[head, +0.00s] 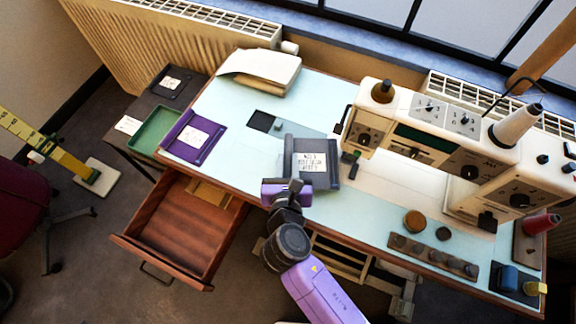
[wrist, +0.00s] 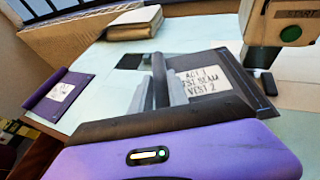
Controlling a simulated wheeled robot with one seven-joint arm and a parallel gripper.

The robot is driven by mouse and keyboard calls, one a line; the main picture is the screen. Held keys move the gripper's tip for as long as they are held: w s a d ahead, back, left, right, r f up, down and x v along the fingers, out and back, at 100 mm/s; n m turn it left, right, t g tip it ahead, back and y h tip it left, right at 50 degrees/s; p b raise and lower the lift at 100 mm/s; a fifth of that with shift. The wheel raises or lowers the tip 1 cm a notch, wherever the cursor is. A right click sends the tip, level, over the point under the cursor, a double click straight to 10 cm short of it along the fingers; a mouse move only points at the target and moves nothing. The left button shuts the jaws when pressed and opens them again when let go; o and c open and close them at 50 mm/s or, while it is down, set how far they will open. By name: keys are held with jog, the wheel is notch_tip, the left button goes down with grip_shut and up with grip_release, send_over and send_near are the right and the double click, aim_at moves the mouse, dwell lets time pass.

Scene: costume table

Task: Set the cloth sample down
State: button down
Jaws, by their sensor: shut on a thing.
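The dark grey cloth sample (head: 326,152), with a white lettered label, is over the pale blue table (head: 232,145) left of the sewing machine. It also shows in the wrist view (wrist: 245,72), where the label seems to read "ACT 1", "SEAM" and "VEST 2". My gripper (head: 291,188) is shut on the sample's near left edge. In the wrist view the fingers (wrist: 165,85) hide part of that edge. I cannot tell whether the sample touches the table or hangs just above it.
A purple sample (head: 187,151) lies on the table's left end. A folded cream cloth (head: 262,69) is at the back. A black square (head: 261,121) lies beyond my gripper. The sewing machine (head: 425,125) fills the right. An open drawer (head: 180,225) juts out front left.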

jog(key=shift+f+b, duration=0.35)
jog(key=shift+f, duration=1.4)
jog(key=shift+f, duration=0.15)
jog(key=c, duration=1.3)
grip_release()
